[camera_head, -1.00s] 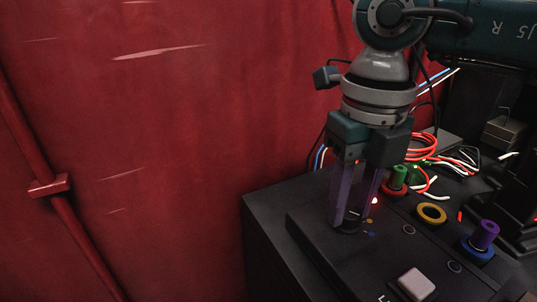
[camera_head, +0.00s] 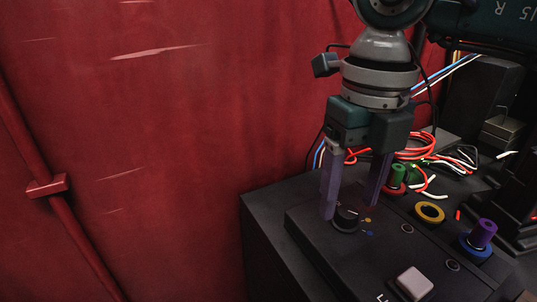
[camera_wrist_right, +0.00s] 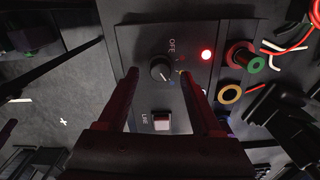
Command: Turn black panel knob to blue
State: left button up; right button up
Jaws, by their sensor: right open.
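The black knob (camera_head: 346,218) sits on the black panel (camera_head: 318,247), near its left end. A yellow mark and a blue mark (camera_head: 370,233) lie on the panel to its right. In the right wrist view the knob (camera_wrist_right: 160,70) shows a pale pointer line, but I cannot tell surely which mark it meets. My right gripper (camera_head: 351,207) is open and points down, with one finger on each side of the knob and nothing clamped. It also shows in the right wrist view (camera_wrist_right: 157,77). My left gripper is not in view.
Loose wires lie behind. A red wall (camera_head: 150,130) fills the left.

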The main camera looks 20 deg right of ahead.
aim_at(347, 211)
notch_tip(347, 211, up, 8)
jog(key=shift+r, duration=0.25)
dwell(0.4)
